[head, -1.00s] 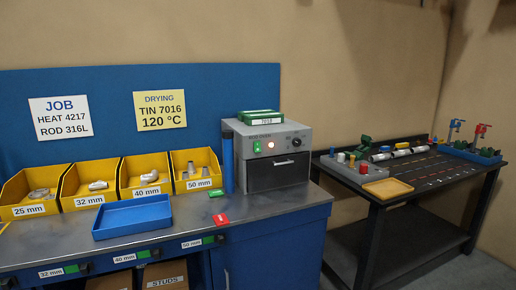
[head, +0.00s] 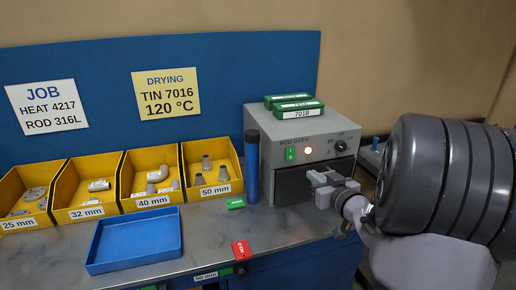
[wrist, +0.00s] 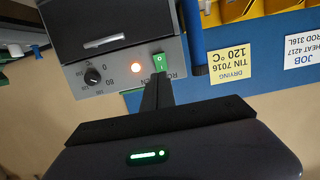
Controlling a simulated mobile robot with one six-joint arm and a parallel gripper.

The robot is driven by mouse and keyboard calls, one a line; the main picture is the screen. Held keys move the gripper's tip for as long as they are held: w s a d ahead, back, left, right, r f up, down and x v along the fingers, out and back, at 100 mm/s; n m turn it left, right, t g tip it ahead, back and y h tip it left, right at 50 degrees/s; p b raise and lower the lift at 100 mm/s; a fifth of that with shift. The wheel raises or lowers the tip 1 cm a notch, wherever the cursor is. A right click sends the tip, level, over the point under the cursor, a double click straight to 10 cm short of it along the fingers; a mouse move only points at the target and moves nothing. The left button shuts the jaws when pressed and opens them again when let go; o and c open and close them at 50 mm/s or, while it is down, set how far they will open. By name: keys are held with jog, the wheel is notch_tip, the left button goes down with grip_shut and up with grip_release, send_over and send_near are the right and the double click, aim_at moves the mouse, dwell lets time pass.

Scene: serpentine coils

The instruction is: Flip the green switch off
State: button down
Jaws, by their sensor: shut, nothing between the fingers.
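The green switch (head: 290,153) is on the front panel of the grey rod oven (head: 275,128), left of a glowing orange lamp (head: 308,151) and a black dial (head: 340,146). In the wrist view, which is upside down, the switch (wrist: 159,62) shows its 0 and 1 marks. My gripper (head: 314,178) is in front of the oven, below and right of the switch in the head view. In the wrist view its closed, empty fingers (wrist: 158,82) point at the switch and end close to its edge. I cannot tell whether they touch it.
Two green boxes (head: 294,107) lie on the oven. A blue cylinder (head: 251,167) stands left of it. Yellow bins (head: 150,178) of fittings and an empty blue tray (head: 135,240) are further left. A red tag (head: 241,250) lies near the bench edge.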

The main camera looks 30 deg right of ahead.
aim_at(290, 158)
jog(key=b+x, duration=0.3)
jog(key=x, duration=1)
jog(key=shift+w+f+b, duration=0.1)
jog(key=shift+w+b, duration=0.15)
jog(key=shift+b, duration=0.05)
